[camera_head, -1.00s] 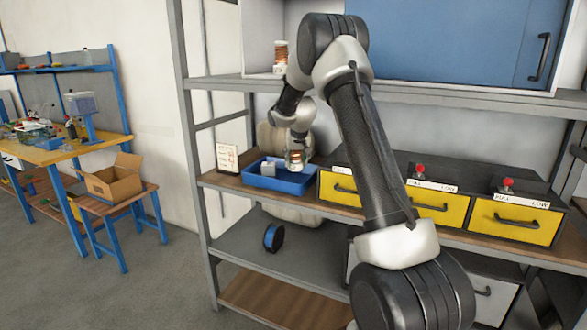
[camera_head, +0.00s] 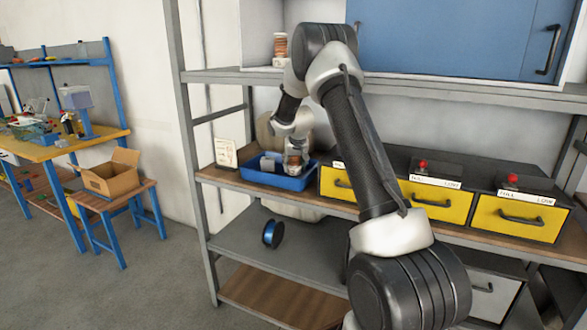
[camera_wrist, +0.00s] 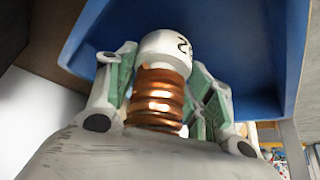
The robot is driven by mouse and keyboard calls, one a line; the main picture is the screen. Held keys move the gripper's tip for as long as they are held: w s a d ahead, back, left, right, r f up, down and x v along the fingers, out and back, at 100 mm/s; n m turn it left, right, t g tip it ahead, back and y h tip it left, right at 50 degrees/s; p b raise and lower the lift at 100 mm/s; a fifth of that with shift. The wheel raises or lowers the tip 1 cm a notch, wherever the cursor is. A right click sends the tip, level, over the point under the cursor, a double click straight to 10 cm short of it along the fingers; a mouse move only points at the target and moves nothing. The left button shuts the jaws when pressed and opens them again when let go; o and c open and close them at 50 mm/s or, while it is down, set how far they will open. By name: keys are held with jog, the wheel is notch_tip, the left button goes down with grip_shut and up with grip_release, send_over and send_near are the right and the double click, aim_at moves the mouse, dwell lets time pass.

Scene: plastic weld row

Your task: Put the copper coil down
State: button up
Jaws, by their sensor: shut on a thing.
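The copper coil (camera_wrist: 157,98) is a stack of shiny orange-brown rings with a white end piece marked with dark characters. My gripper (camera_wrist: 165,88) is shut on the coil, its green-padded fingers on either side of it in the wrist view. In the head view my gripper (camera_head: 294,160) is at the blue tray (camera_head: 279,182) on the wooden shelf, with the coil low within the tray's outline. I cannot tell whether the coil touches the tray floor. The tray's blue wall also fills the upper wrist view (camera_wrist: 190,22).
A grey block (camera_head: 267,164) lies in the tray, left of my gripper. A white sign (camera_head: 226,153) stands left of the tray. Yellow drawers (camera_head: 440,199) stand close on the right. Another coil (camera_head: 280,46) is on the upper shelf. A blue spool (camera_head: 272,233) is on the shelf below.

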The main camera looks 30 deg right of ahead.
aim_at(295, 159)
jog(key=shift+f, duration=0.7)
jog(key=shift+f, duration=0.15)
jog(key=o, duration=1.3)
jog(key=shift+o, duration=0.2)
jog(key=shift+s+r, duration=0.1)
jog(key=shift+r, duration=0.25)
jog(key=v, duration=0.7)
jog(key=shift+a, duration=0.1)
